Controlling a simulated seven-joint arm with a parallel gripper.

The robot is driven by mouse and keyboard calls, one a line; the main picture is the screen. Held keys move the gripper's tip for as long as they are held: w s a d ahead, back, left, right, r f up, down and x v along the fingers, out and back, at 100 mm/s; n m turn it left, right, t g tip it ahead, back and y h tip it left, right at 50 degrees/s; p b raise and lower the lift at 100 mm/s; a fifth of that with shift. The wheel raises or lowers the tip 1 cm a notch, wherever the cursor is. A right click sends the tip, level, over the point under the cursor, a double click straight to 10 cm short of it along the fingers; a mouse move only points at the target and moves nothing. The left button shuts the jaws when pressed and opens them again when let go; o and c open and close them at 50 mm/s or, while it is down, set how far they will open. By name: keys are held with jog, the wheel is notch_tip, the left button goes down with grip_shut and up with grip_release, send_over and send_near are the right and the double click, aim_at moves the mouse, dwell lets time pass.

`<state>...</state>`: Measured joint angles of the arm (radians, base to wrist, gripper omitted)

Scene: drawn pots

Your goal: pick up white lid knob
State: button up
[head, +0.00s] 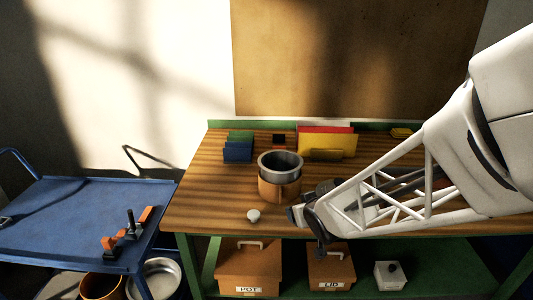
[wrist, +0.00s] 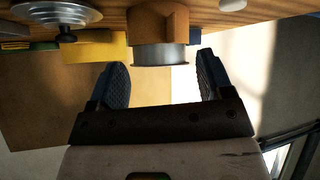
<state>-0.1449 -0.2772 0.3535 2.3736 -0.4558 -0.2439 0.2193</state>
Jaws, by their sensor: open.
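The white lid knob (head: 253,216) sits on the wooden table near its front edge, left of my gripper. A small pale part of it also shows at the top edge of the wrist view (wrist: 232,4). My gripper (head: 303,226) is open and empty, at the table's front edge. In the wrist view its two fingers stand apart (wrist: 162,84), with nothing between them. A metal lid (wrist: 58,13) with a black knob shows at the upper left of the wrist view; my arm mostly hides that area in the head view.
A grey pot (head: 281,161) in a brown holder (head: 279,188) stands behind the knob. Blue (head: 237,152) and yellow (head: 325,142) upright pieces stand at the back. A blue cart (head: 70,215) is at the left. Boxes labelled POT (head: 249,270) and LID (head: 331,266) are below.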

aim_at(254, 213)
jog(key=w+a+f+n+y, duration=0.2)
jog(key=a+f+y, duration=0.3)
jog(key=a, duration=0.5)
jog(key=shift+w+f+n+y, duration=0.25)
jog(key=shift+f+n, duration=0.25)
jog(key=shift+f, duration=0.25)
jog(key=shift+x, duration=1.25)
jog(key=shift+x, duration=2.65)
jog(key=c, duration=1)
jog(key=shift+r, duration=0.15)
